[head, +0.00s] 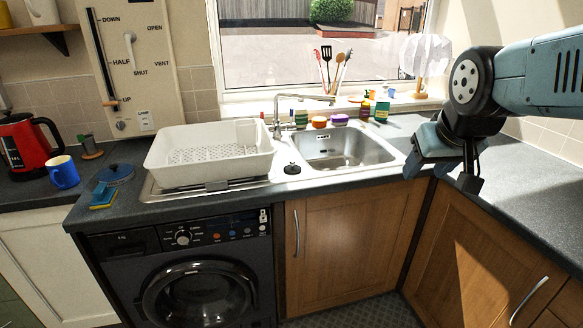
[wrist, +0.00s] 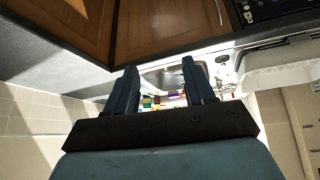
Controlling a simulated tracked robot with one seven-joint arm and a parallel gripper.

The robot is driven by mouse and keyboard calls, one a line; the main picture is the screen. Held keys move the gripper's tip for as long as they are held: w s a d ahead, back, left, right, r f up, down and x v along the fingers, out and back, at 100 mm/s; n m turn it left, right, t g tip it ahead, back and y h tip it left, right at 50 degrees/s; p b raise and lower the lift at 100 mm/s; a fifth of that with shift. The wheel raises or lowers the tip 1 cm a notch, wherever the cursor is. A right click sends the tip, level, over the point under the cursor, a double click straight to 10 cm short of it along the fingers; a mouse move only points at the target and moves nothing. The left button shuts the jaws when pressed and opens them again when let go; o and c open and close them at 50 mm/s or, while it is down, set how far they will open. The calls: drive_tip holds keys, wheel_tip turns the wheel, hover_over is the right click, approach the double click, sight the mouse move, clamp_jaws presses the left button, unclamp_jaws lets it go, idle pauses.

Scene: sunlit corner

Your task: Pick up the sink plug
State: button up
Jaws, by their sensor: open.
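The sink plug (head: 292,169) is a small black disc with a raised middle. In the head view it lies on the steel sink top, between the dish rack and the basin (head: 345,150). A small dark spot (wrist: 222,59) beside the basin in the wrist view looks like the plug, but it is tiny there. My gripper (head: 440,174) is at the right in the head view, above the right-hand counter edge and well apart from the plug. In the wrist view its two fingers (wrist: 159,67) are spread with nothing held between them.
A white dish rack (head: 210,160) stands left of the plug, with the tap (head: 277,120) behind. Bottles and sponges (head: 340,119) line the back of the sink. A white-shaded lamp (head: 424,55) stands by the window. The right-hand counter (head: 500,165) is clear.

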drive_tip(key=w+a+f+n+t, duration=0.2)
drive_tip(key=w+f, duration=0.2)
drive_tip(key=w, duration=0.8)
drive_tip(key=n+t+y, duration=0.3)
drive_tip(key=t+y, duration=0.3)
drive_tip(key=y, duration=0.2)
approach(294, 164)
drive_tip(key=w, duration=0.2)
drive_tip(key=w+a+f, duration=0.1)
drive_tip(key=shift+w, duration=0.1)
drive_tip(key=x, duration=0.4)
drive_tip(key=shift+a+r, duration=0.15)
drive_tip(key=shift+a, duration=0.25)
drive_tip(key=shift+w+a, duration=0.2)
drive_tip(key=shift+w, duration=0.25)
clamp_jaws()
